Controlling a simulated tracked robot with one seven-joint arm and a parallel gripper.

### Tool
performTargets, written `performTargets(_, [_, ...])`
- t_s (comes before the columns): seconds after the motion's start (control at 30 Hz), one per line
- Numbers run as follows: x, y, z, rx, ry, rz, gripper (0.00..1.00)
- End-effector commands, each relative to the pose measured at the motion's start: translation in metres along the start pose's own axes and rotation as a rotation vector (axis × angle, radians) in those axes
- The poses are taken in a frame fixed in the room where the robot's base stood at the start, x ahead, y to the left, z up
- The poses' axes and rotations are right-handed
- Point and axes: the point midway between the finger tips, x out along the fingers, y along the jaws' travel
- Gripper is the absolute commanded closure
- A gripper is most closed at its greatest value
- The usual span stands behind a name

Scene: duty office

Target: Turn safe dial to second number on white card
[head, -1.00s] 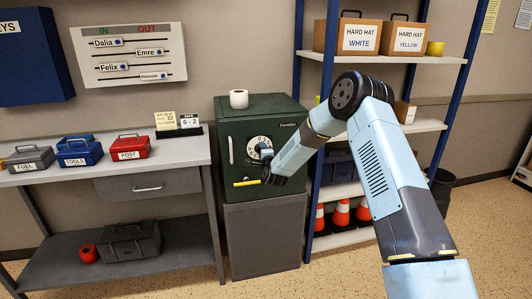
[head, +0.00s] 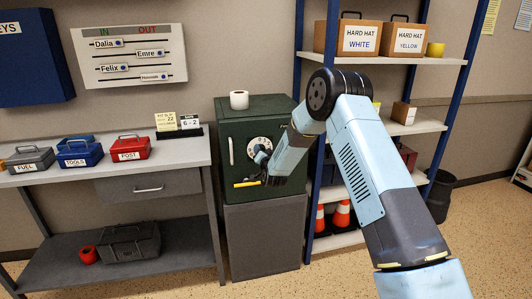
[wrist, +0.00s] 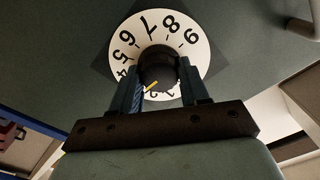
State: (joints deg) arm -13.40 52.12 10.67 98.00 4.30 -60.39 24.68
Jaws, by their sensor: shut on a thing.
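The dark green safe (head: 232,112) stands on a grey cabinet. Its white dial (head: 250,146) faces me and is partly covered by my gripper (head: 266,163). In the wrist view the dial (wrist: 148,22) shows black digits around a dark round knob (wrist: 158,62). My gripper (wrist: 159,78) is shut on the knob, one finger on each side. A yellow mark (wrist: 151,87) shows at the knob's lower left, near digits partly hidden by the fingers. The white card (head: 190,121) stands on the bench and reads 6 - 2, with small text above.
A yellowish card (head: 166,121) stands left of the white card. A paper roll (head: 239,99) sits on the safe. A handle (head: 231,151) is on the safe's left side, and a yellow bar (head: 247,183) below the dial. The blue-framed shelf (head: 330,60) is close at right.

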Motion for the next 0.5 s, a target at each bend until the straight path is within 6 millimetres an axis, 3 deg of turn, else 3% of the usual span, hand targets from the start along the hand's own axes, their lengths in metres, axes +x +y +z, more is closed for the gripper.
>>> performTargets(0.03, [-0.0015, -0.0041, 0.0084, -0.041, -0.014, -0.004, 0.86])
performTargets(0.5, [-0.0019, -0.0013, 0.0081, -0.413, -0.014, -0.003, 0.86])
